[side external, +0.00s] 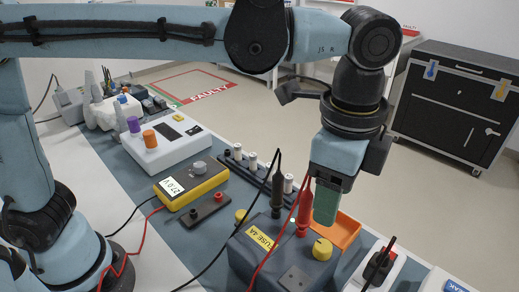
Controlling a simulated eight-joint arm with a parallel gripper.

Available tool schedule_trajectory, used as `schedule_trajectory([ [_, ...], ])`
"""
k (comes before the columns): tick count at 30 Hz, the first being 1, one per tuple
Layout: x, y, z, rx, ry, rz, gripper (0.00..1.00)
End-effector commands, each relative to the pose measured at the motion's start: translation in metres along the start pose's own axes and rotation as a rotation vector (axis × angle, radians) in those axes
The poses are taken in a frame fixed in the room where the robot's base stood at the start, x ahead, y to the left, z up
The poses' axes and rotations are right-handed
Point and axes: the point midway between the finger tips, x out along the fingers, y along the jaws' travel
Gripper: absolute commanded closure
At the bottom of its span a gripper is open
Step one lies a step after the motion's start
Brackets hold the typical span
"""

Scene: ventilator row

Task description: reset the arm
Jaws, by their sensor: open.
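My gripper (327,203) hangs at the end of my arm, pointing down, at the right of the bench. It is open. A flat green part shows at its lower end, and the far side of the jaws is hidden. It is above or just behind the dark blue fuse box (268,262), which has a yellow "FUSE 4A" label and yellow knobs. Red and black probes (303,212) stand upright at this box, close to the left of my gripper. An orange tray (346,232) lies just behind and right of the gripper tip.
A yellow meter (191,187) reading about 27.0 V, a white box with knobs (165,145) and a row of small cylinders (252,161) stand on the bench. Red and black leads cross the front. A black tool cabinet (455,100) stands on the floor; open floor lies behind the bench.

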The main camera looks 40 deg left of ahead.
Motion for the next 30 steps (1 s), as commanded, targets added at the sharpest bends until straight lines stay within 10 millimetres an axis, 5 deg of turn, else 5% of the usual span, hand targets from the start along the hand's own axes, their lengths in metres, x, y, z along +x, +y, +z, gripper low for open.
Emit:
schedule_trajectory([
  [17,-0.007,-0.007,0.011,-0.048,0.019,-0.013,0.42],
  [30,0.008,-0.061,0.156,-0.677,0.277,-0.227,0.42],
])
